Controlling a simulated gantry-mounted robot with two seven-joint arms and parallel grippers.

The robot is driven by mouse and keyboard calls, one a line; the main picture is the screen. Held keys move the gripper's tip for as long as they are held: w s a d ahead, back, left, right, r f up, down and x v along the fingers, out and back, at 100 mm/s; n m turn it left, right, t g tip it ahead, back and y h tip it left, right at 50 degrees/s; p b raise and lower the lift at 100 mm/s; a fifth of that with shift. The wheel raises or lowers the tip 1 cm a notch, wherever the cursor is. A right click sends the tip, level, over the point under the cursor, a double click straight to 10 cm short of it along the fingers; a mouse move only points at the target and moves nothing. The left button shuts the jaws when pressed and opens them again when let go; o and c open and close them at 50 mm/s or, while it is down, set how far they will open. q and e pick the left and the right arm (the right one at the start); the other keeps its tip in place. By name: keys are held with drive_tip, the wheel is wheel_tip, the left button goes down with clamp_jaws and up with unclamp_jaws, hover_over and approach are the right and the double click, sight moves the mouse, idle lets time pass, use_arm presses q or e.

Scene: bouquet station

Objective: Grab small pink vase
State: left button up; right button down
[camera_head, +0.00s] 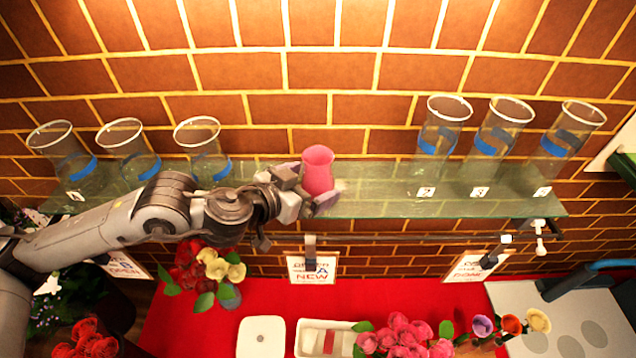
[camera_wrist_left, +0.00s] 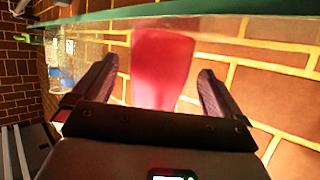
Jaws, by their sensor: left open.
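The small pink vase (camera_head: 318,168) stands on the glass shelf against the brick wall, near the shelf's middle. My left gripper (camera_head: 304,192) is at the vase, with its fingers around the vase's lower part in the head view. In the left wrist view the vase (camera_wrist_left: 162,68) is between the two open fingers (camera_wrist_left: 157,90), with a visible gap on each side. The fingers do not appear to touch it. Part of the vase's lower body is hidden by a finger in the head view. My right gripper is not in view.
The glass shelf (camera_head: 375,197) holds clear vases with blue bands: three on the left, including one (camera_head: 203,150) near my left arm, and three on the right, including one (camera_head: 438,140). Below are a rail with signs (camera_head: 312,268) and a red table (camera_head: 262,300) with flowers.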

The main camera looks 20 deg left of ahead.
use_arm(q)
drive_tip(key=shift+x, duration=1.35)
drive_tip(key=c, duration=1.4)
drive_tip(key=shift+r, duration=0.1)
drive_tip(key=shift+c, duration=0.3)
drive_tip(key=shift+r, duration=0.1)
